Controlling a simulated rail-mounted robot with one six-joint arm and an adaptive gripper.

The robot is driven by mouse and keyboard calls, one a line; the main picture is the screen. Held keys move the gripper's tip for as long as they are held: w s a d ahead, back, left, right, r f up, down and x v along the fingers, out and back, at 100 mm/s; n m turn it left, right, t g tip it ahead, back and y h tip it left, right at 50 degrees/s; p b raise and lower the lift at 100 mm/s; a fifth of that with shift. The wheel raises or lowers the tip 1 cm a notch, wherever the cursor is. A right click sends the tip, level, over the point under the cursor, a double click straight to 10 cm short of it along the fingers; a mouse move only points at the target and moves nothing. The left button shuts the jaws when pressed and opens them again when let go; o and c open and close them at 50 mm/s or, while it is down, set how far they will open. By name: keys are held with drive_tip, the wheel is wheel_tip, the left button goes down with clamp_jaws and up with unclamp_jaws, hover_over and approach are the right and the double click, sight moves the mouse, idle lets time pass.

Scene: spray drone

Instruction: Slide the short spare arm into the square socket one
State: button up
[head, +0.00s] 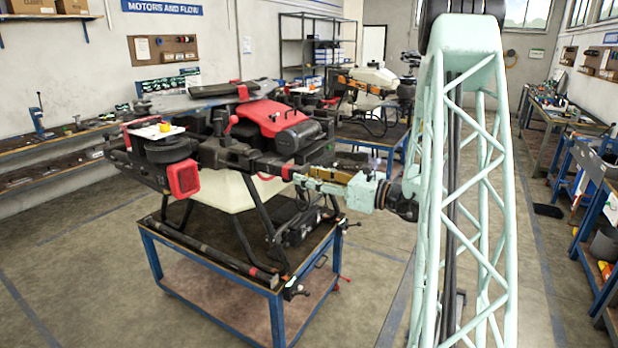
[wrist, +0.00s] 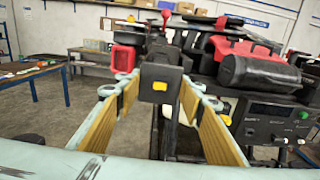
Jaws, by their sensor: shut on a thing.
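My gripper (head: 308,178) reaches in from the right at the drone's near right side. Its two fingers with tan pads are shut on a dark piece, which I take to be the short spare arm (wrist: 160,72). In the wrist view this is a black block with a yellow square, between the fingertips. In the head view, dark bars and a red part lie just left of the fingertips, against the drone (head: 222,155). The drone stands on a blue-framed table (head: 278,312). The square socket one is not clearly visible, and I cannot tell whether the held piece touches it.
A long black bar with a red band (head: 205,245) lies along the table's front edge. A red motor housing (head: 183,178) juts out at the drone's left. A red cover (head: 268,116) tops its body. Another drone (head: 365,82) stands behind. The floor in front is clear.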

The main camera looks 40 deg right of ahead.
drive_tip(key=shift+w+a, duration=0.2)
drive_tip(key=shift+w, duration=0.2)
drive_tip(key=o, duration=1.1)
drive_tip(key=shift+o, duration=0.2)
drive_tip(key=v, duration=1.2)
idle(0.9)
